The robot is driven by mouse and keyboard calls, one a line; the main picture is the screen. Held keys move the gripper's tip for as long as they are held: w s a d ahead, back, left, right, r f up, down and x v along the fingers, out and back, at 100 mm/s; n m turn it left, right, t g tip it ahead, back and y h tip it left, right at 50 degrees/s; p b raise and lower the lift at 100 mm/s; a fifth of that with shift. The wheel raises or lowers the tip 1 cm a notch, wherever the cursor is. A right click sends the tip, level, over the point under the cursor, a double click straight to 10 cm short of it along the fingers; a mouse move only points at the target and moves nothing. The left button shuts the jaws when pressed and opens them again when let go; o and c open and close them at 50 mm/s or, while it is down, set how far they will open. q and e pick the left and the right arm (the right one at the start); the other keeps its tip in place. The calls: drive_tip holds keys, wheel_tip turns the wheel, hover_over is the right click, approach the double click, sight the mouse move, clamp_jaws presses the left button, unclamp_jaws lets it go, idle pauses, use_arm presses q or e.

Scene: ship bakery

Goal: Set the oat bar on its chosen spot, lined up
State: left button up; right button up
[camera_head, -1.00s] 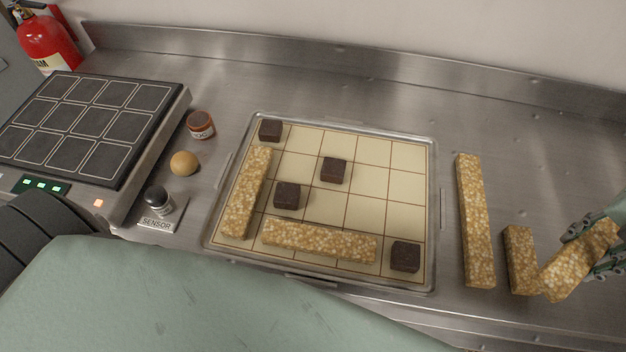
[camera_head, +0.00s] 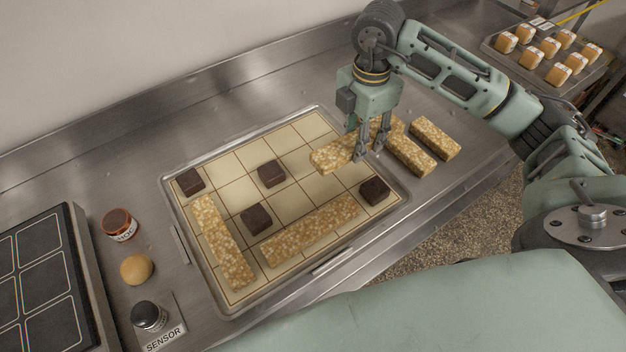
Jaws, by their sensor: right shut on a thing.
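My right gripper (camera_head: 370,155) points down and is shut on an oat bar (camera_head: 333,154), golden and grainy. The bar is held above the right part of the gridded tray (camera_head: 396,200), and its left end reaches over the cells. The gripper's fingers hide part of the bar. Two oat bars lie on the grid, one along the left side (camera_head: 221,241) and one along the front (camera_head: 312,229). Several dark brown blocks sit in cells: back left (camera_head: 190,182), middle (camera_head: 271,173), centre left (camera_head: 256,219) and front right (camera_head: 374,191). My left gripper is out of view.
Two loose oat bars, a longer (camera_head: 412,156) and a shorter (camera_head: 435,138), lie right of the tray. A jar (camera_head: 119,225), a round bun (camera_head: 137,270) and a sensor (camera_head: 149,316) stand left, beside a dark panelled device (camera_head: 40,270). Packed goods (camera_head: 551,47) stand at far right.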

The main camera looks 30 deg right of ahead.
sight(342, 145)
drive_tip(key=a, duration=0.1)
drive_tip(key=a+f, duration=0.1)
drive_tip(key=a, duration=0.1)
drive_tip(key=a+f+p, duration=0.1)
drive_tip(key=shift+s+a+f, duration=0.1)
drive_tip(key=shift+a, duration=0.05)
drive_tip(key=a+f, duration=0.1)
drive_tip(key=a, duration=0.1)
drive_tip(key=a+f+p, duration=0.1)
drive_tip(key=a, duration=0.1)
drive_tip(key=shift+f, duration=0.2)
drive_tip(key=shift+a+f, duration=0.2)
wheel_tip(342, 145, down, 3)
drive_tip(key=shift+f+p, duration=0.15)
drive_tip(key=shift+p, duration=0.65)
drive_tip(key=shift+f, duration=0.4)
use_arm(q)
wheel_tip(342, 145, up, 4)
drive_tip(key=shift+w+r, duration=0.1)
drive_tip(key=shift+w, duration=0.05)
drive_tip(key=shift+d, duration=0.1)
use_arm(e)
drive_tip(key=shift+f, duration=0.15)
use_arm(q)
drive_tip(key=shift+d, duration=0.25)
use_arm(e)
drive_tip(key=o, duration=1.3)
